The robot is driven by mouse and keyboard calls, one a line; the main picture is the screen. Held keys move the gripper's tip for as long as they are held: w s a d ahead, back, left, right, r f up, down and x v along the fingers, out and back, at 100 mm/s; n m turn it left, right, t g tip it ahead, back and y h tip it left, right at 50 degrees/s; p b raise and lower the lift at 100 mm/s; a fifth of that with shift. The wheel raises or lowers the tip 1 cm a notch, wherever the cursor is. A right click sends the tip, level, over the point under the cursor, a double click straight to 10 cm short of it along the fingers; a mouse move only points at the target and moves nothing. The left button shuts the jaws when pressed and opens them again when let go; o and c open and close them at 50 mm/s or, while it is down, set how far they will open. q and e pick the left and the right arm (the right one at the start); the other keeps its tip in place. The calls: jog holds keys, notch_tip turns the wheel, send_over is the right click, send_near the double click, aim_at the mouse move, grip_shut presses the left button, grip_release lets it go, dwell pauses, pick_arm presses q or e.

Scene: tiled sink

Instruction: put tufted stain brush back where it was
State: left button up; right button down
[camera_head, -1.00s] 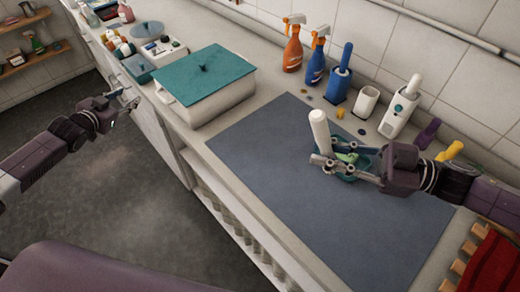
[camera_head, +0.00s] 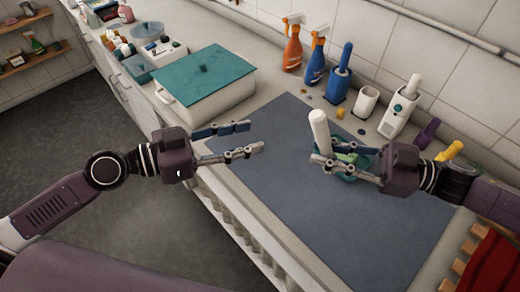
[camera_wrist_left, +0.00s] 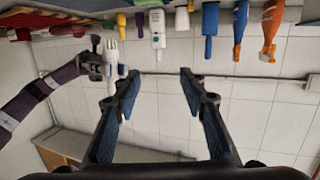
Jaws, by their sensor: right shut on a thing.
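The brush with a thick white handle (camera_head: 319,128), which I take to be the tufted stain brush, stands nearly upright above the grey mat. My right gripper (camera_head: 325,158) is shut on its lower part; the fingers hide its head. A teal dish with something light green in it (camera_head: 350,166) shows between and under those fingers. The brush is also in the left wrist view (camera_wrist_left: 112,55). My left gripper (camera_head: 255,138) is open and empty over the mat's left edge. Its parted fingers (camera_wrist_left: 159,76) show in the left wrist view. An empty white holder (camera_head: 366,101) stands behind the mat.
Along the wall stand an orange spray bottle (camera_head: 292,45), a blue spray bottle (camera_head: 317,62), a blue brush in its holder (camera_head: 340,75) and a white holder with a handle (camera_head: 400,110). A teal-lidded box (camera_head: 205,85) is at the left. The grey mat (camera_head: 270,175) is mostly clear.

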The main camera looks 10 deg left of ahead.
aim_at(322, 138)
pick_arm(q)
jog(key=s+d+r+m+g+h, duration=0.1)
jog(key=s+d+r+h, duration=0.2)
jog(key=s+d+r, duration=0.25)
jog(key=shift+f+x, duration=0.2)
jog(key=shift+x, duration=1.65)
jog(key=shift+f+x, duration=0.2)
jog(key=shift+x, duration=1.65)
jog(key=shift+f+x, duration=0.2)
jog(key=shift+x, duration=1.65)
jog(key=shift+s+d, duration=0.1)
jog(key=shift+s, duration=0.1)
grip_shut()
pick_arm(e)
jog(key=c, duration=1.7)
grip_release()
jog(key=shift+c, duration=0.2)
